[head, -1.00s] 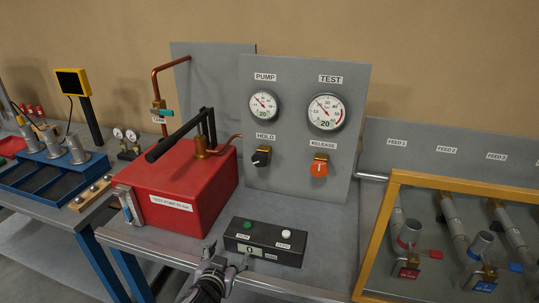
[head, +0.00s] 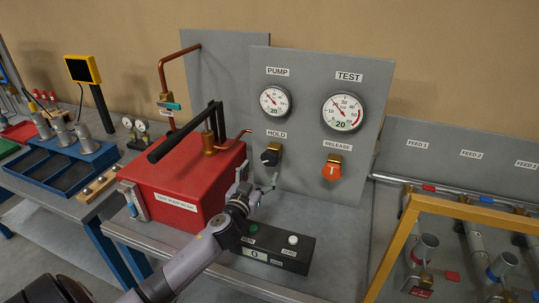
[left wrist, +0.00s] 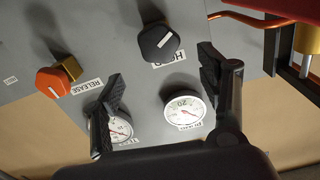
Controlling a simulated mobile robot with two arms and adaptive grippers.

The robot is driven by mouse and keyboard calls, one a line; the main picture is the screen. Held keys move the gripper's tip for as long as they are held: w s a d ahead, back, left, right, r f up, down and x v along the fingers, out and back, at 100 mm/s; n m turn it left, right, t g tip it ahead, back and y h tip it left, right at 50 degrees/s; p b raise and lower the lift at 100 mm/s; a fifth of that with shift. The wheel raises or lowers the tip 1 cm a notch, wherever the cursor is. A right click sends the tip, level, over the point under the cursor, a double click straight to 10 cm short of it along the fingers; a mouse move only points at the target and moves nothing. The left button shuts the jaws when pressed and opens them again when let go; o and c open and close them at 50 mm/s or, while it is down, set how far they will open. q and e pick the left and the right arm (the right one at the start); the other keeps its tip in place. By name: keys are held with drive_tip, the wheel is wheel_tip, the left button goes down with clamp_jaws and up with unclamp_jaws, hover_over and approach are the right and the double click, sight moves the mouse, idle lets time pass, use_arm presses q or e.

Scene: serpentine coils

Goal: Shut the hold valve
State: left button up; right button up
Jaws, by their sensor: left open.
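The hold valve is a black knob (head: 269,158) on a brass body, under the HOLD label on the grey panel (head: 305,185). In the left wrist view the black knob (left wrist: 157,43) carries a short white line lying slanted. My left gripper (head: 260,180) is open and empty, just below and in front of the knob in the head view. In the left wrist view its fingers (left wrist: 160,80) are spread, with the knob beyond them near the gap, apart from both. My right gripper is not in view.
The orange release knob (head: 331,171) sits right of the hold knob. The pump gauge (head: 275,101) and test gauge (head: 342,112) are above. The red test pump (head: 170,190) with its black lever stands close on the left. A black counter box (head: 295,252) lies below.

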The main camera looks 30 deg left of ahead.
sight(269, 159)
use_arm(q)
drive_tip(key=x, duration=0.7)
drive_tip(key=shift+w+p, duration=0.25)
drive_tip(key=shift+p, duration=0.15)
drive_tip(key=shift+w+a, duration=0.15)
drive_tip(key=shift+w, duration=0.6)
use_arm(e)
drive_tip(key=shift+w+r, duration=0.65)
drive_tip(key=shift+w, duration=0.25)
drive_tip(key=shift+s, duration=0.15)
use_arm(q)
drive_tip(key=c, duration=1.1)
drive_tip(key=shift+c, duration=0.2)
